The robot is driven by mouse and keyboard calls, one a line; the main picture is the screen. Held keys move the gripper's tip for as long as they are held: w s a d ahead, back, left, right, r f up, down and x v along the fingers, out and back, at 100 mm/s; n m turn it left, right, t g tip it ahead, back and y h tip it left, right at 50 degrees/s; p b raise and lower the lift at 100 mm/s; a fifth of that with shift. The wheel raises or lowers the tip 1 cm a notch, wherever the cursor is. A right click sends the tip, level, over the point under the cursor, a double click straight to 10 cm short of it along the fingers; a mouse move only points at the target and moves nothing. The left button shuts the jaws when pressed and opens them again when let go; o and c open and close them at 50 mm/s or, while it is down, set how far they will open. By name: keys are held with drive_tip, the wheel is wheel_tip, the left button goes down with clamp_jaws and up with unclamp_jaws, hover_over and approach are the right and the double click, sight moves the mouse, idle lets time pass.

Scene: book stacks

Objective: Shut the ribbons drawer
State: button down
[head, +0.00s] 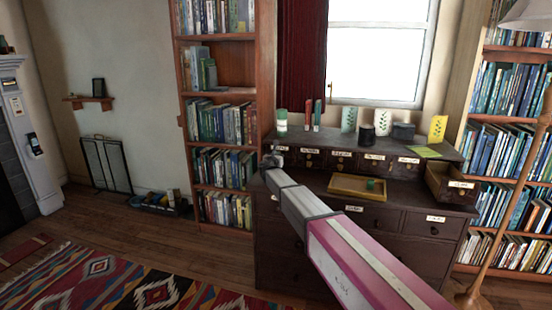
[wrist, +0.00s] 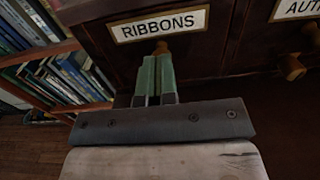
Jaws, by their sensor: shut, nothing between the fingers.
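The ribbons drawer (wrist: 205,52) fills the upper part of the wrist view, with a white RIBBONS label and a brown knob (wrist: 160,47) below it. Its dark wooden front looks about level with the neighbouring drawer; I cannot tell whether a small gap remains. In the head view, my gripper (head: 272,158) is at the left end of the desk's upper drawer row and hides much of the leftmost drawer. My gripper's green fingertips (wrist: 157,75) are shut together and empty, just below the knob. Whether they touch the front is unclear.
Another small drawer (head: 450,184) stands open at the desk's right end. A yellow tray (head: 357,194) with a green item lies on the desk top (head: 315,178). Jars and cards stand along the upper ledge. A bookcase (head: 222,170) is close on the left.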

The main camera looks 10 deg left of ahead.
drive_tip(key=shift+w+r, duration=0.1)
drive_tip(key=shift+w, duration=0.35)
